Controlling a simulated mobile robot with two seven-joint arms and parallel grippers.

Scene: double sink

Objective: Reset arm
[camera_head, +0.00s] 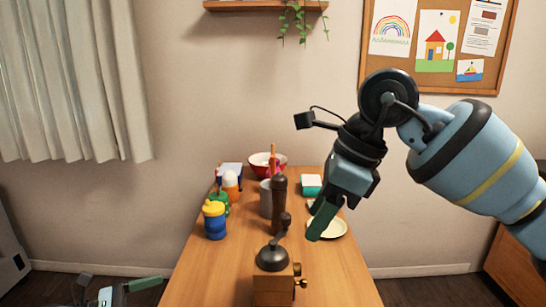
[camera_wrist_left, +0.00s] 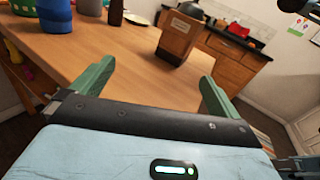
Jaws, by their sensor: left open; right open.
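My right arm comes in from the right in the head view. Its gripper (camera_head: 321,222) points down over the right side of the wooden table, in front of a cream plate; it is open with nothing seen in it, and one green finger shows clearly. My left gripper shows only partly at the lower left of the head view, left of the table, with a green finger (camera_head: 145,284). In the left wrist view, my left gripper (camera_wrist_left: 157,88) has its two green fingers wide apart, with nothing between them but the table top behind.
A coffee grinder (camera_head: 272,258) stands at the front of the table (camera_head: 210,275), with a tall dark mill (camera_head: 279,205) behind it. A blue and yellow jar (camera_head: 214,221) stands left, the plate (camera_head: 327,228) right and a red bowl (camera_head: 267,161) at the back.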

